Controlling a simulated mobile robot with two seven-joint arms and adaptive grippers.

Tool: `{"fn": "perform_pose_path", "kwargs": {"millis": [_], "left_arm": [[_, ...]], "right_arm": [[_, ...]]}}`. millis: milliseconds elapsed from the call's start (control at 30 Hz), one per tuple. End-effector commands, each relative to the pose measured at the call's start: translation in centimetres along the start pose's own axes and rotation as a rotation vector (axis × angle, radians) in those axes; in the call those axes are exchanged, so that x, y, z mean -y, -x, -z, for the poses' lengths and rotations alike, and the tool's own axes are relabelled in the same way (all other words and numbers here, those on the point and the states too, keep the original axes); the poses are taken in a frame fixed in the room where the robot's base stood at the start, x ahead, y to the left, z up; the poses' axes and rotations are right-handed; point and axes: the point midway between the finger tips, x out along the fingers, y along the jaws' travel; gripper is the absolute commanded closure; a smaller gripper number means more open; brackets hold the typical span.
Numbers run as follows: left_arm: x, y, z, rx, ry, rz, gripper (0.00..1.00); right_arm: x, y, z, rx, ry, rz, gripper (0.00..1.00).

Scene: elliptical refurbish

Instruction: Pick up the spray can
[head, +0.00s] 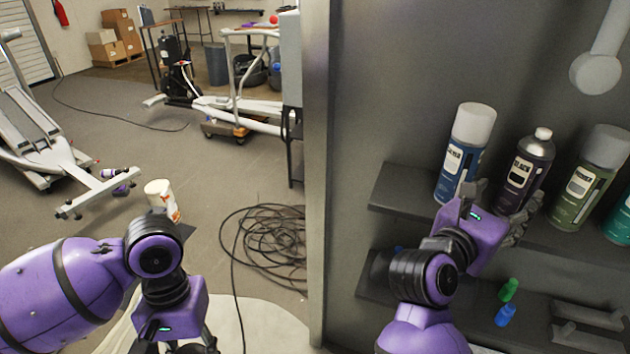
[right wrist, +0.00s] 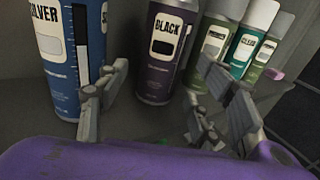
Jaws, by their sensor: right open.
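Several spray cans stand upright in a row on a grey shelf (head: 400,189). The blue SILVER can (head: 466,150) with a white cap is leftmost. The dark purple BLACK can (head: 523,172) is beside it, then a green can (head: 590,178) and a teal can (head: 622,222). My right gripper (head: 498,200) is open and empty in front of the BLACK can. In the right wrist view, the BLACK can (right wrist: 163,60) shows between the spread fingers, and the left finger overlaps the edge of the SILVER can (right wrist: 66,55). Contact cannot be told. My left gripper (head: 185,345) is low, its fingertips cut off.
The shelf unit's side panel (head: 318,180) stands left of the cans. A lower shelf (head: 475,300) holds small green and blue items. A coiled cable (head: 265,240) and a white container (head: 160,198) are at left. The neighbouring cans leave little side room.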

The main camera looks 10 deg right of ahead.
Motion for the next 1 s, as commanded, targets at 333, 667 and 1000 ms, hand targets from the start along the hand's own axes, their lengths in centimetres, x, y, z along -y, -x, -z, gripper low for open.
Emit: {"fn": "perform_pose_path", "kwargs": {"millis": [333,667,1000], "left_arm": [[0.0,2.2,-0.1,-0.028,0.0,0.0,0.65],[0.0,3.4,-0.1,-0.043,0.0,0.0,0.65],[0.0,3.3,-0.1,-0.042,0.0,0.0,0.65]], "right_arm": [[0.3,-3.5,-0.3,0.005,0.002,0.002,0.4],[0.4,-6.6,0.1,0.001,0.002,0.0,0.4],[0.3,-6.5,0.2,0.0,0.003,0.0,0.62]]}}
